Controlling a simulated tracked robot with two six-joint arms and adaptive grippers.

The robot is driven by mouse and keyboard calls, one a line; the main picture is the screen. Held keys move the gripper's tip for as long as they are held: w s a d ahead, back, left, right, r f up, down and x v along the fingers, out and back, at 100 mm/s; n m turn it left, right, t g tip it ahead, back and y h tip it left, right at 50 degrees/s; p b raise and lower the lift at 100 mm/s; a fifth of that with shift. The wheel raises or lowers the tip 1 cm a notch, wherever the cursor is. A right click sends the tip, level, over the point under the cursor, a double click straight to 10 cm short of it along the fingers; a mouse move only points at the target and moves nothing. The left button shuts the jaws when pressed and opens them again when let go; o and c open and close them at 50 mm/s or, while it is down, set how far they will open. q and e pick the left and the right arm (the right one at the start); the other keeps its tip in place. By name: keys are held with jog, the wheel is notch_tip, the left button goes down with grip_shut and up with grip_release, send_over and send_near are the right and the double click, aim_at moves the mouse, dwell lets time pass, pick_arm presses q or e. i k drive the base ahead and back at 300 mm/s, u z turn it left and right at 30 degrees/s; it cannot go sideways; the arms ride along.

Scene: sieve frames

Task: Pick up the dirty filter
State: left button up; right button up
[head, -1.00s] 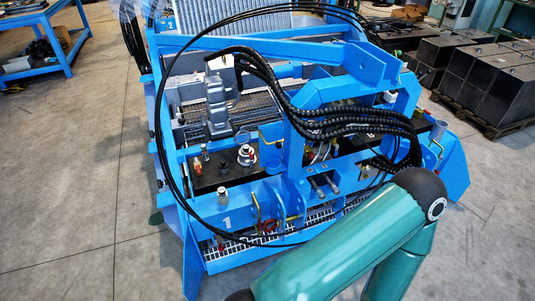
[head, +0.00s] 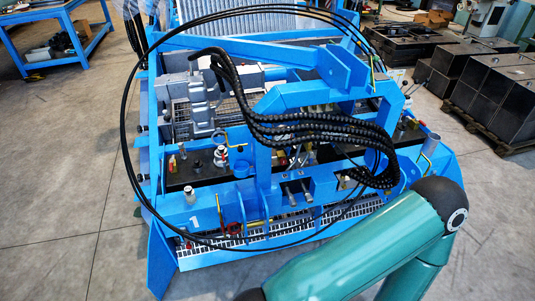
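I cannot pick out a dirty filter for certain in the head view. A large blue machine (head: 345,225), marked with a white 1, fills the middle. A pale grey ribbed panel (head: 285,22) stands upright at its far end, cut by the top edge; I cannot tell whether it is a filter. My teal arm reaches across the lower right in front of the machine. Neither of my grippers is in view.
Thick black hoses (head: 310,130) loop over the machine, and thin cables arch out to its left. Black metal boxes (head: 505,95) stand on a pallet at the right. A blue workbench (head: 85,42) stands at the back left. The concrete floor (head: 65,165) on the left is clear.

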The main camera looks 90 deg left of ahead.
aim_at(222, 149)
jog(key=z, duration=0.4)
jog(key=i, duration=0.2)
jog(key=u, duration=2.65)
jog(key=i, duration=0.1)
jog(key=u, duration=1.15)
jog(key=k, duration=0.4)
jog(key=u, duration=0.45)
jog(key=i, duration=1.3)
jog(key=z, duration=0.45)
jog(key=i, duration=0.65)
jog(key=u, duration=0.05)
